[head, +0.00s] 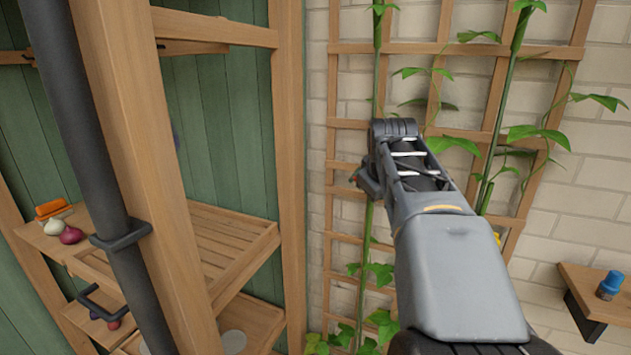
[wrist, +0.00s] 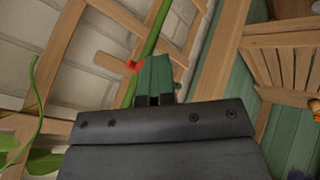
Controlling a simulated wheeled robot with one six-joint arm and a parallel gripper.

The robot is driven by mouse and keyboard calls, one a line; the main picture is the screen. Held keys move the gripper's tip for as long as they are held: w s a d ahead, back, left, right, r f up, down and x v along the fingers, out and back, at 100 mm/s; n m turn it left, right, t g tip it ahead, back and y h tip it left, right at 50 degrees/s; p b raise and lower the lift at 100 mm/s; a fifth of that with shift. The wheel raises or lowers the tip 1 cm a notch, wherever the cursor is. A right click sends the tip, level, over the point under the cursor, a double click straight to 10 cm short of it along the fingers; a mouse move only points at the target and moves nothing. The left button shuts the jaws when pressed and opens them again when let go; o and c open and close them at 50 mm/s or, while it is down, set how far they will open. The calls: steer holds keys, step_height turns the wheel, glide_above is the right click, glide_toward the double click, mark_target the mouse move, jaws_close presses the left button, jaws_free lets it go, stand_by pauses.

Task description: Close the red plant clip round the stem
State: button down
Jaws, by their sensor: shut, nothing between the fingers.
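The red plant clip (wrist: 134,66) shows in the wrist view as a small red piece at the green stem (wrist: 152,42), just left of my fingertips. I cannot tell whether it is open or closed round the stem. My gripper (wrist: 157,62) is shut and empty, its green fingers side by side close to the clip and stem. I cannot tell whether they touch the clip. In the head view the stem (head: 368,235) runs up the trellis behind my arm. The clip is not clear there.
A wooden trellis (head: 455,49) stands against a pale brick wall with a second leafy stem (head: 497,125) to the right. A wooden shelf unit (head: 290,150) stands on the left. A small shelf (head: 590,280) with a blue-capped jar (head: 610,285) is at lower right.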

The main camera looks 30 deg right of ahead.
steer(key=shift+d+r, duration=0.1)
steer(key=shift+d, duration=0.2)
steer(key=s+a+r+b, duration=0.1)
steer(key=s+a+r, duration=0.3)
steer(key=s+r, duration=0.3)
steer(key=shift+s+a+r, duration=0.2)
steer(key=shift+s+r, duration=0.05)
steer(key=shift+s, duration=0.7)
stand_by(0.3)
